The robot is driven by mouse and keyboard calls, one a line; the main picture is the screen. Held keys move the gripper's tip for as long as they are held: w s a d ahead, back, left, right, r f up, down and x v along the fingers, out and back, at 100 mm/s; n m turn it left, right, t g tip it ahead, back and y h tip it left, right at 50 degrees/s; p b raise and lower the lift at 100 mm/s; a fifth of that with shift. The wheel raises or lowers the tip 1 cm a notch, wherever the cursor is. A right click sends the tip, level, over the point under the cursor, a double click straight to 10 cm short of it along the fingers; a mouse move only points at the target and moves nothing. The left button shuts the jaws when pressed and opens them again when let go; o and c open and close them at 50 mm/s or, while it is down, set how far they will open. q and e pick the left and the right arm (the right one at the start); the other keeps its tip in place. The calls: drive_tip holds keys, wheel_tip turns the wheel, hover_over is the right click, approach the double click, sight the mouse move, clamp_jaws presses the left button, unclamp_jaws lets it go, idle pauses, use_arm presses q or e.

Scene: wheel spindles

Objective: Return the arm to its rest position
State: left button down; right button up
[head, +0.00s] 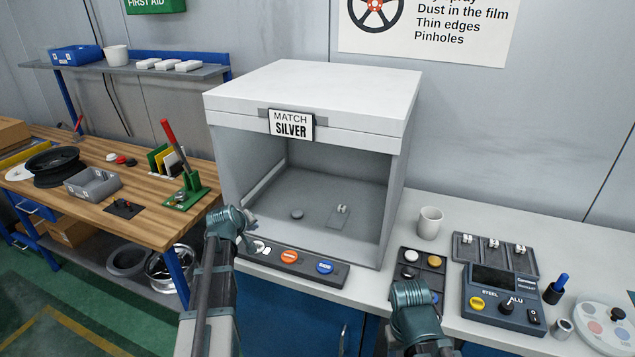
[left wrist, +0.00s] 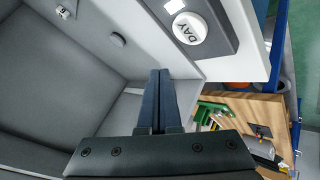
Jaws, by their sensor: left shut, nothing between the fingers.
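My left gripper (head: 250,222) is at the front left opening of the grey light booth (head: 313,83), just above the strip of buttons. In the left wrist view its two dark fingers (left wrist: 160,75) are together with nothing between them. The white DAY button (left wrist: 188,27) is beyond and right of the fingertips, apart from them; in the head view it is partly covered by the gripper. My right arm comes in at the bottom, with its teal wrist in front of the button tray. Its fingers do not show.
The booth holds a grey disc (head: 297,214) and a small plate (head: 339,216) with a part on it. The button strip (head: 307,268) runs along its front. A white cup (head: 430,222), a dark tray (head: 407,255) and a STEEL/ALU meter (head: 502,300) stand right. A wooden bench (head: 110,210) is left.

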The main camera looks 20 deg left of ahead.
use_arm(q)
drive_tip(key=s+d+f+m, duration=0.1)
drive_tip(key=d, duration=0.3)
drive_tip(key=d+m+g+h, duration=0.1)
drive_tip(key=d, duration=0.3)
drive_tip(key=s+d+f+m+g, duration=0.1)
drive_tip(key=d, duration=0.3)
drive_tip(key=shift+s+d+f+h, duration=0.3)
drive_tip(key=shift+s+d, duration=0.05)
drive_tip(key=s+d+f+m+g+y, duration=0.1)
drive_tip(key=s+d+f+m+g, duration=0.3)
drive_tip(key=s+d, duration=1.9)
drive_tip(key=d+m+g, duration=0.1)
drive_tip(key=m+g, duration=0.2)
drive_tip(key=m, duration=0.4)
drive_tip(key=shift+s+g+y, duration=0.3)
drive_tip(key=shift+y, duration=0.1)
